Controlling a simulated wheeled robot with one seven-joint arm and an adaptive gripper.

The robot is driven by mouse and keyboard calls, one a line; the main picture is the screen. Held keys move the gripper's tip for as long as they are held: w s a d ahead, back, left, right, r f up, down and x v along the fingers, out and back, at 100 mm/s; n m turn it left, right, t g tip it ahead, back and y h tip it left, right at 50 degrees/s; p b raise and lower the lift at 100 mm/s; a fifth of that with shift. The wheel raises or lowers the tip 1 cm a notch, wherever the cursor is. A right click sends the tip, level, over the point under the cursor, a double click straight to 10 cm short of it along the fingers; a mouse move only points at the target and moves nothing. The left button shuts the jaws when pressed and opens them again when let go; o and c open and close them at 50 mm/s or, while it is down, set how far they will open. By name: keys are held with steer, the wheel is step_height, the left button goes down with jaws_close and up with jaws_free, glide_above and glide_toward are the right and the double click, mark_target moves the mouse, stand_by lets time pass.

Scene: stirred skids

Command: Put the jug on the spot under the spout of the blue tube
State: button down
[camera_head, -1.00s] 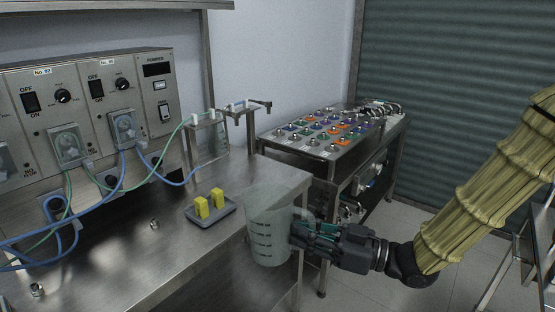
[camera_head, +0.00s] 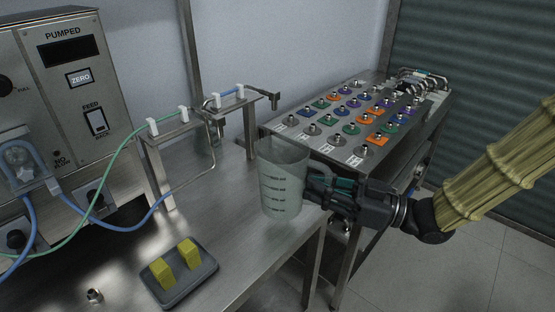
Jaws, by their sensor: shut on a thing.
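The jug (camera_head: 284,188) is a translucent, upright beaker with dark graduation marks. My gripper (camera_head: 312,190) is shut on its right side. The jug is over the right end of the steel bench; I cannot tell whether its base touches the bench. The blue tube (camera_head: 230,96) lies in white clips on the farther stand (camera_head: 250,128). Its dark spout (camera_head: 275,97) points down, above and behind the jug in the picture. No marked spot under the spout is visible; the jug hides part of that area.
A nearer stand (camera_head: 160,175) carries the green tube (camera_head: 118,160). A grey tray (camera_head: 186,285) with two yellow blocks sits at the bench front. A pump cabinet (camera_head: 75,110) stands left. A rack (camera_head: 345,150) with coloured fittings stands behind right, past the bench edge.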

steer(key=shift+w+a+f+p, duration=0.2)
steer(key=shift+w+a+f, duration=0.5)
steer(key=shift+w, duration=2)
steer(key=shift+w+a+f+p, duration=0.25)
steer(key=shift+w+f, duration=0.65)
steer(key=shift+w, duration=1.75)
steer(key=shift+w+a+f+p, duration=0.1)
steer(key=shift+w+a+f, duration=0.65)
steer(key=shift+w, duration=1.95)
steer(key=shift+f, duration=0.15)
steer(key=c, duration=1.5)
jaws_free()
steer(key=shift+d, duration=0.1)
steer(key=shift+o, duration=0.2)
steer(key=r+v, duration=0.1)
steer(key=v, duration=1.1)
steer(key=shift+f+b, duration=0.4)
steer(key=shift+b, duration=0.05)
